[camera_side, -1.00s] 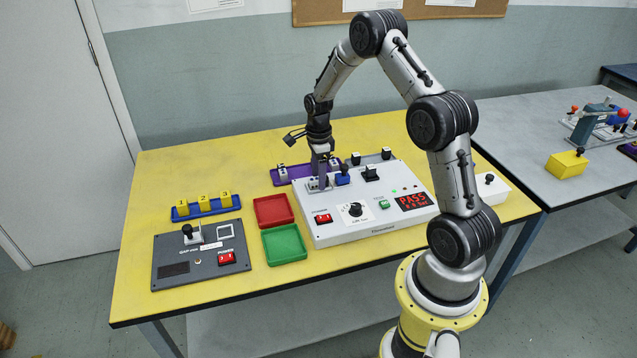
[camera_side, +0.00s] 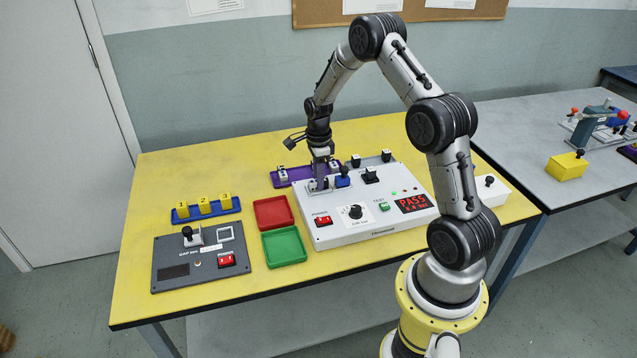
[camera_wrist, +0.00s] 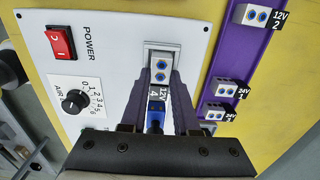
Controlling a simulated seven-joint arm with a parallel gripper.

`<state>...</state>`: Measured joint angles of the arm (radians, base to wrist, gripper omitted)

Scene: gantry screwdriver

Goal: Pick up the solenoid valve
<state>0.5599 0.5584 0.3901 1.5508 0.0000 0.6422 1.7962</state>
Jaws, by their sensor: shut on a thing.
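The solenoid valve (camera_wrist: 160,67) is a small pale block with blue ports and a black "12V 4" label. It sits in a metal-edged seat on the white test box (camera_wrist: 112,20). In the side view my gripper (camera_side: 319,184) points down at the left part of the test box (camera_side: 345,228). My gripper (camera_wrist: 157,82) is shut on the valve, one purple-grey finger on each side. The fingers largely hide the valve in the side view. A blue block with a black knob (camera_side: 343,177) stands right beside it. The display (camera_side: 412,203) reads PASS.
A purple rack (camera_wrist: 243,60) behind the box holds more valves, labelled 12V and 24V. Red (camera_side: 273,212) and green (camera_side: 284,246) trays lie left of the box. A dark gauge panel (camera_side: 200,257) and a blue rack with yellow blocks (camera_side: 206,207) stand further left.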

